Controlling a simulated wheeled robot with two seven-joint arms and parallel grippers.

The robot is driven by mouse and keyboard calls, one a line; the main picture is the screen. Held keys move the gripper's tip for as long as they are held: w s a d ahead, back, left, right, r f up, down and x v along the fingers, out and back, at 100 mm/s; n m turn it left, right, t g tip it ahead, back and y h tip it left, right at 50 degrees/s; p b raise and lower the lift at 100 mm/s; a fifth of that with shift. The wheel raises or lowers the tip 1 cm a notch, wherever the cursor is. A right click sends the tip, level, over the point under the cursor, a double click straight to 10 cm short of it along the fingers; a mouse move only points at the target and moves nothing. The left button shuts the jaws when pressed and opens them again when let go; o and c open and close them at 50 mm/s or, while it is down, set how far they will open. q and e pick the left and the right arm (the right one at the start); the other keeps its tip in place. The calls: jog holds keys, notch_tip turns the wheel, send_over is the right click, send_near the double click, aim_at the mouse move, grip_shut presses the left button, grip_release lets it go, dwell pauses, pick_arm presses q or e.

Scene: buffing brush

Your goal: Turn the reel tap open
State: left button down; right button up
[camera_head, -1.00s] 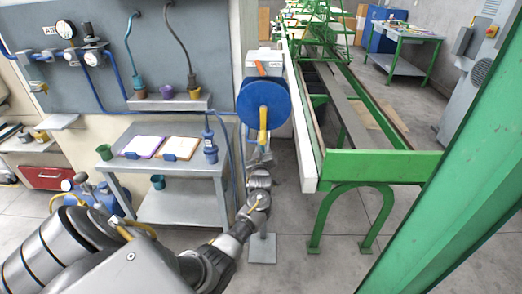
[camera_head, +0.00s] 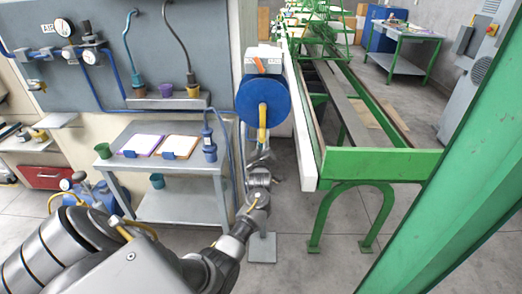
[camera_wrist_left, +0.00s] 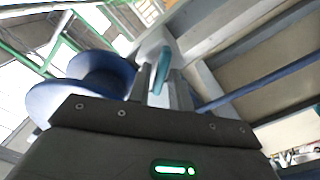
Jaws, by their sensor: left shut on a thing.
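The blue hose reel (camera_head: 263,104) stands on a post at the end of the workshop wall. It also shows at the left of the left wrist view (camera_wrist_left: 105,80). The reel tap shows in the left wrist view as a teal handle (camera_wrist_left: 161,70) between my finger pads. My left gripper (camera_wrist_left: 163,80) is shut on that handle. In the head view my left gripper (camera_head: 261,157) is just below the reel, and the tap is hidden there. My right gripper is in no view.
A grey side table (camera_head: 165,170) with notepads and cups stands left of my left arm. A green conveyor frame (camera_head: 385,163) stands to the right of the reel. A large green beam (camera_head: 470,165) crosses the right side. Bare floor lies between them.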

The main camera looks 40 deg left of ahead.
pick_arm(q)
jog(key=shift+s+f+n+b, duration=0.15)
jog(key=shift+n+b, duration=0.6)
jog(key=shift+n, duration=0.95)
jog(key=shift+w+f+n+b, duration=0.15)
jog(key=shift+n+b, duration=0.55)
jog(key=shift+n, duration=1)
jog(key=shift+s+f+n+b, duration=0.15)
jog(key=shift+n+b, duration=0.6)
jog(key=shift+n, duration=0.95)
jog(key=c, duration=1.6)
grip_release()
jog(key=shift+o, duration=0.5)
jog(key=shift+r, duration=0.15)
